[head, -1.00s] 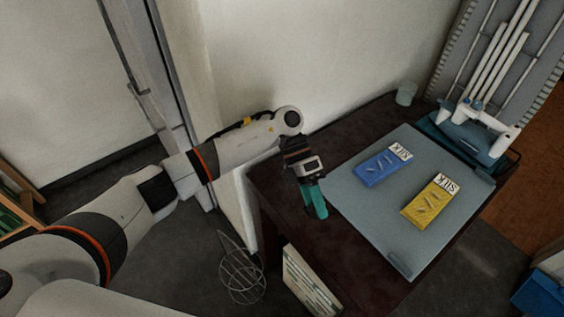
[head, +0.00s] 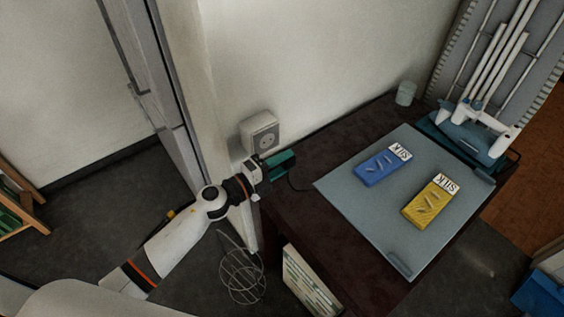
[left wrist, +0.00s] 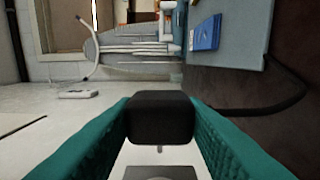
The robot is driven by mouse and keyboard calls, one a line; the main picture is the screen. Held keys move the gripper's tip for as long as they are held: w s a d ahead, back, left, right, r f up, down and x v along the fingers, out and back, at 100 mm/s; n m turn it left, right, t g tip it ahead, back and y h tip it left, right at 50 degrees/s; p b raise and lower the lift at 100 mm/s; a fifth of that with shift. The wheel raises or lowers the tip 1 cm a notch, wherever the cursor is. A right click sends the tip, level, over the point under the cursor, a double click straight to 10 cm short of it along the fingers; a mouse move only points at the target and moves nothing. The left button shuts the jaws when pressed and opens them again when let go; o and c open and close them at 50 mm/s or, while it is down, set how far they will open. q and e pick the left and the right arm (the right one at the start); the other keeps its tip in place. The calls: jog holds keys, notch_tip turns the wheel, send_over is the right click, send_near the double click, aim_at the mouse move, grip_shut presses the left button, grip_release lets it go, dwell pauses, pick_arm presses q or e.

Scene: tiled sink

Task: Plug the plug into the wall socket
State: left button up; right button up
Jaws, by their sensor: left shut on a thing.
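The wall socket (head: 262,132) is a white box with a round outlet, low on the wall behind the table's left corner. My left gripper (head: 283,163) has teal fingers and is just below and right of it. In the left wrist view the left gripper (left wrist: 160,122) is shut on the black plug (left wrist: 160,115). A small pale prong shows on the plug's lower side, pointing to a grey-and-white piece at the bottom edge, which looks like the socket (left wrist: 160,173). A gap shows between them. The plug is mostly hidden in the head view. My right gripper is out of view.
The dark table (head: 285,215) holds a grey board (head: 345,190) with a blue pack (head: 375,168) and a yellow pack (head: 425,208). A black cord (left wrist: 280,108) trails over the table from the plug. A wire basket (head: 241,278) stands below the table's left side.

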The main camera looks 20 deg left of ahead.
aim_at(265, 147)
pick_arm(q)
jog(key=shift+w+a, duration=0.1)
jog(key=shift+a, duration=0.1)
dwell(0.3)
jog(key=w+a+b, duration=0.1)
jog(key=a, duration=0.1)
jog(key=w+a+b, duration=0.1)
jog(key=w+a, duration=0.1)
jog(key=shift+w+a+b, duration=0.15)
jog(key=shift+w+b, duration=0.05)
jog(key=shift+b, duration=0.1)
jog(key=shift+s, duration=0.1)
dwell(1.3)
jog(key=shift+a+p, duration=0.1)
jog(key=shift+p, duration=0.25)
dwell(0.5)
jog(key=shift+w+a, duration=0.35)
jog(key=shift+a, duration=0.05)
dwell(0.6)
jog(key=o, duration=1)
